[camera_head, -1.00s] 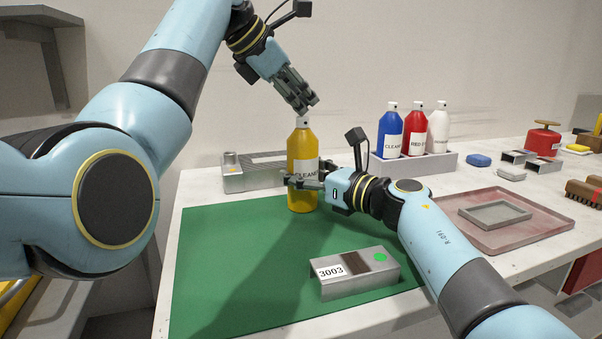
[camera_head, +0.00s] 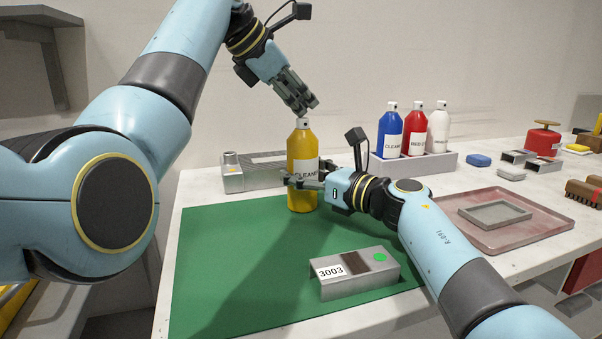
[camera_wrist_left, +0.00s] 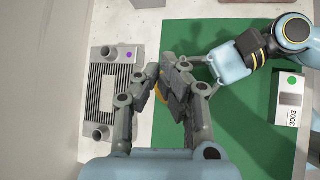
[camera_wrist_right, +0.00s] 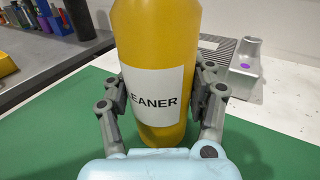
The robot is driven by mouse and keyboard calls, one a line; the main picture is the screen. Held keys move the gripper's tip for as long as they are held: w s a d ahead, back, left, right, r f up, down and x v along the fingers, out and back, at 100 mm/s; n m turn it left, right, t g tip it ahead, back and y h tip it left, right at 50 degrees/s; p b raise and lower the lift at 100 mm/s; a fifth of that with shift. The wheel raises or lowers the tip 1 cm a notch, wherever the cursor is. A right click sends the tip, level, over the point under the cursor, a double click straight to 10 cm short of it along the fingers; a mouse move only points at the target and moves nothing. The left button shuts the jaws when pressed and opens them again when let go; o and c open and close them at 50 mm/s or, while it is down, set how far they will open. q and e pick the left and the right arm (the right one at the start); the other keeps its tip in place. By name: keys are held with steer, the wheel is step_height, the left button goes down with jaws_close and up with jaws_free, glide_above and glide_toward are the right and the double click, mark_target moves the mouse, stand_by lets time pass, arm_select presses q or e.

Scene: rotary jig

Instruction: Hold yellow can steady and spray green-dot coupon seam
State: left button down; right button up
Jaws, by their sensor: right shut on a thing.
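The yellow can (camera_head: 302,145), labelled as cleaner, stands upright at the back of the green mat (camera_head: 225,290). My right gripper (camera_head: 305,183) is shut around its body, with a finger on each side; the can fills the right wrist view (camera_wrist_right: 157,60). My left gripper (camera_head: 312,104) is just above the can's white nozzle (camera_head: 302,122), pointing down, its fingers a narrow gap apart. In the left wrist view, a little yellow shows between those fingers (camera_wrist_left: 162,80). The green-dot coupon (camera_head: 360,284), a grey block marked 3003 with a dark seam strip, lies on the mat's front right.
A grey metal fixture (camera_head: 235,178) with a ribbed plate stands behind the mat. A rack (camera_head: 420,168) holds blue, red and white bottles at the back. A reddish tray (camera_head: 515,235) with a grey dish lies on the right. The mat's left part is clear.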

arm_select(q)
steer(key=shift+r, duration=3.05)
